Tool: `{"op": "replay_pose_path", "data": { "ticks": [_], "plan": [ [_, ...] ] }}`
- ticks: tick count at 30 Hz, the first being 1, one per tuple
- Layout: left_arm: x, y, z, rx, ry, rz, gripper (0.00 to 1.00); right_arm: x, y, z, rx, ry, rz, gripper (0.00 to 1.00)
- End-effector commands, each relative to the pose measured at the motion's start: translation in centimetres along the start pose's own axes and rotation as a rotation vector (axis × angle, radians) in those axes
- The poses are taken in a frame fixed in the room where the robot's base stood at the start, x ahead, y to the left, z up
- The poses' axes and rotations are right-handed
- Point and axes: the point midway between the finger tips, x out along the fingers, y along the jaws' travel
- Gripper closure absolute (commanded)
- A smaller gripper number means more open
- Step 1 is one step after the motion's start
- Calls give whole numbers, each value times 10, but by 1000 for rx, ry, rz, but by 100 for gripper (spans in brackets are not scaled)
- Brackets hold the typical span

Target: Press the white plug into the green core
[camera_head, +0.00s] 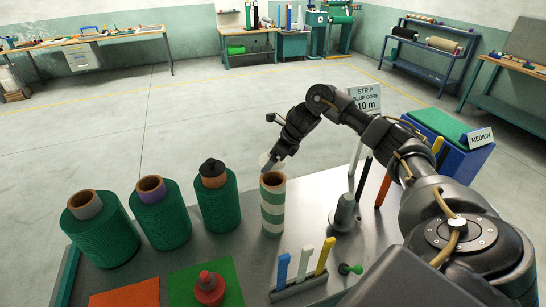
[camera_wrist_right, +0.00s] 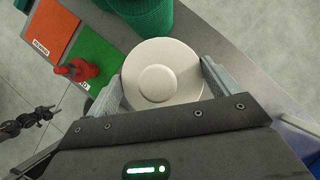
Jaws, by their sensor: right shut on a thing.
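My right gripper (camera_head: 276,162) is shut on the white plug, above the core. The plug (camera_wrist_right: 158,76) is a round off-white disc with a raised centre, held between the two grey fingers in the right wrist view. In the head view it is a small pale shape by the fingertips. The core (camera_head: 272,212) is an upright green-and-white banded tube with an open brown-rimmed top. The plug appears just above this top; exact alignment is unclear. In the wrist view the plug hides the core. My left gripper does not show clearly.
Three green net rolls (camera_head: 218,207) stand left of the core, one with a black plug. A red knobbed piece (camera_head: 209,288) sits on a green card. A rack of coloured strips (camera_head: 303,270) and a grey weighted piece (camera_head: 345,215) stand at front and right.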

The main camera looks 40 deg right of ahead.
Motion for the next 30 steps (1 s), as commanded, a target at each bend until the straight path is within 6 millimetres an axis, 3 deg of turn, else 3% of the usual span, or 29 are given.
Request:
{"op": "replay_pose_path", "data": {
  "ticks": [15, 30],
  "plan": [
    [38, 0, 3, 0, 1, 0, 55, 44, 0, -25, 0, -1, 0, 34],
    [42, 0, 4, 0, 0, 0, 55, 49, 0, -28, -1, 0, 1, 34]
  ]
}}
